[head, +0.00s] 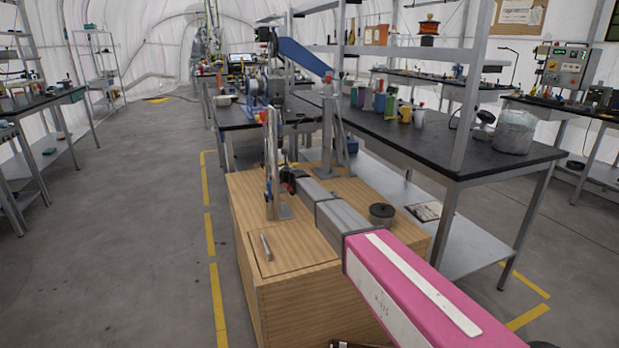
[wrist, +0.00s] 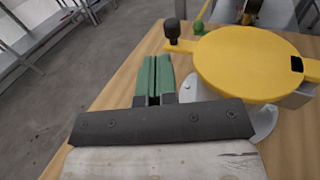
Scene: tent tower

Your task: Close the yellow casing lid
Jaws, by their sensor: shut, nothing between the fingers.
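The yellow casing lid (wrist: 250,62) is a round, flat yellow disc at the upper right of the wrist view. A black knob (wrist: 173,32) on a short yellow arm sticks out at its left, and a black patch sits at its right edge. Pale grey metal shows below the lid. I cannot tell from this angle how far the lid stands open. My gripper (wrist: 155,62) has green fingers, pressed together and empty, left of the lid and apart from it in the picture. In the head view I cannot make out the lid or the fingertips clearly.
A wooden cabinet (head: 300,312) bears an upright metal fixture (head: 271,165) and a dark round pot (head: 382,213). A black-topped workbench (head: 455,150) with several cups stands behind at right. The grey floor (head: 150,200) at left is clear.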

